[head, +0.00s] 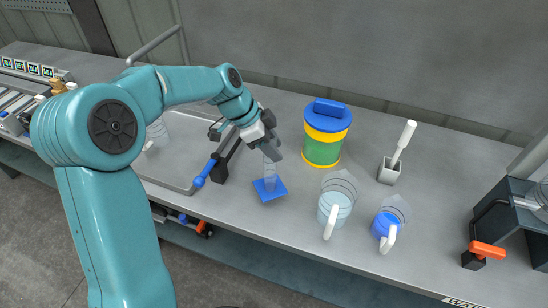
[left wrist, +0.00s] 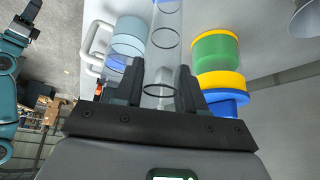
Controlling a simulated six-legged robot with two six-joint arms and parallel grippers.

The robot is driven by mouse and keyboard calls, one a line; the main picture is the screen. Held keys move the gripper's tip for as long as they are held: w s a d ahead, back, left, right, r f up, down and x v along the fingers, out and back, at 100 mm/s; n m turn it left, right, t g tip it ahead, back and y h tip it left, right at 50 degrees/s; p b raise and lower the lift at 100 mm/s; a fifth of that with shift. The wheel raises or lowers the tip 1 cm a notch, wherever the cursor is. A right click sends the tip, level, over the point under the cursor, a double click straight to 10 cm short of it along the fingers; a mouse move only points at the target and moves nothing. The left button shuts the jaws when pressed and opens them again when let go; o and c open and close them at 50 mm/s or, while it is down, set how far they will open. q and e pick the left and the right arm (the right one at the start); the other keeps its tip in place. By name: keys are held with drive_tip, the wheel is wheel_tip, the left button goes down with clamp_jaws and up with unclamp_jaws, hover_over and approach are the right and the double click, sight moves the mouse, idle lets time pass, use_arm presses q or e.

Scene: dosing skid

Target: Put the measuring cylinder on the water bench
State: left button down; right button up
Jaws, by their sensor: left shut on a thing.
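The measuring cylinder (head: 270,175) is clear, with a square blue foot. My left gripper (head: 268,143) is shut on its upper part and holds it about upright. In the left wrist view the clear tube (left wrist: 166,38) runs between the two dark fingers (left wrist: 160,85). The foot is over or on the grey bench (head: 440,165); I cannot tell whether it touches. Part of my teal right arm with a dark gripper (left wrist: 28,14) shows at the left edge of the left wrist view, too small to read its jaws.
A green, yellow and blue canister (head: 325,133) stands behind right.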

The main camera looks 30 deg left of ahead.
use_arm(q)
wheel_tip(320, 180, down, 5)
drive_tip(key=shift+d, duration=0.1)
drive_tip(key=c, duration=0.7)
unclamp_jaws()
drive_tip(key=shift+o, duration=0.2)
drive_tip(key=shift+r, duration=0.1)
drive_tip(key=v, duration=1.2)
drive_tip(key=shift+r+b, duration=0.15)
drive_tip(key=shift+b, duration=0.2)
